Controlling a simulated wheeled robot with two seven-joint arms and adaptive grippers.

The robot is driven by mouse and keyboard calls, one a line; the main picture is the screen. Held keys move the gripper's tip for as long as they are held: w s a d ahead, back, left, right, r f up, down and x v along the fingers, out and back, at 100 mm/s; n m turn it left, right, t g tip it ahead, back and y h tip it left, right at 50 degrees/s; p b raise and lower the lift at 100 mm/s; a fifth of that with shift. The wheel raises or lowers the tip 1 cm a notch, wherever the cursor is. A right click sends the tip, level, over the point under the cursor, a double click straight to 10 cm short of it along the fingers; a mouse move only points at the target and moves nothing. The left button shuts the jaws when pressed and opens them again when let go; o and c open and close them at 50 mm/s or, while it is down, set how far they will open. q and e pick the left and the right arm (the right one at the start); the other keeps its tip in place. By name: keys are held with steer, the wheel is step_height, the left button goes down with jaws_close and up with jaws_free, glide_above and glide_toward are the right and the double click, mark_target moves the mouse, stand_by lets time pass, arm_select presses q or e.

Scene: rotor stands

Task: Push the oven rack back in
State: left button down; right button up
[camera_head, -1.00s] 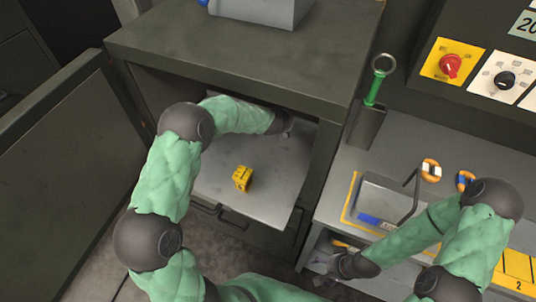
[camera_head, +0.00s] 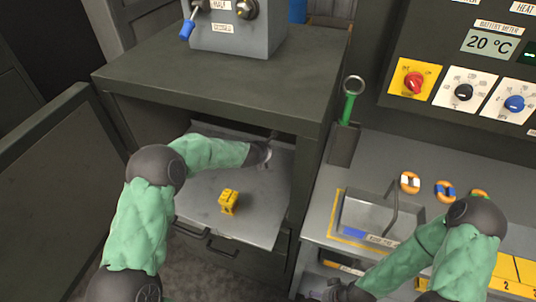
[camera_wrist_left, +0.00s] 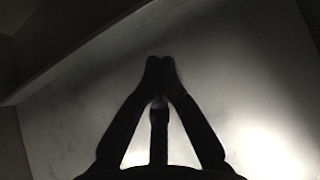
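The oven rack (camera_head: 258,222), a flat grey metal sheet, sticks out of the open front of the dark oven cabinet (camera_head: 215,88). A small yellow block (camera_head: 228,201) sits on it. My left arm reaches over the rack into the oven. My left gripper (camera_head: 270,145) is near the rack's right side, partly hidden under the cabinet's top edge. In the left wrist view its fingertips (camera_wrist_left: 160,62) meet over a grey surface, with nothing seen between them. My right gripper (camera_head: 337,292) is low at the bottom edge, beside the right bench; its fingers are not clear.
The oven door (camera_head: 55,175) stands open at the left. A grey box with a blue-handled lever (camera_head: 235,30) stands on the cabinet. At the right, a bench holds a metal tray (camera_head: 375,215), coloured rings and a green-handled tool (camera_head: 348,105) in a holder. A drawer handle (camera_head: 205,242) lies below the rack.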

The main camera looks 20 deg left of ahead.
arm_select(q)
steer(key=shift+s+a, duration=0.15)
steer(key=shift+a, duration=0.05)
steer(key=p+v, duration=0.1)
steer(key=v, duration=0.6)
steer(key=shift+s+r+p, duration=0.2)
steer(key=shift+p, duration=0.1)
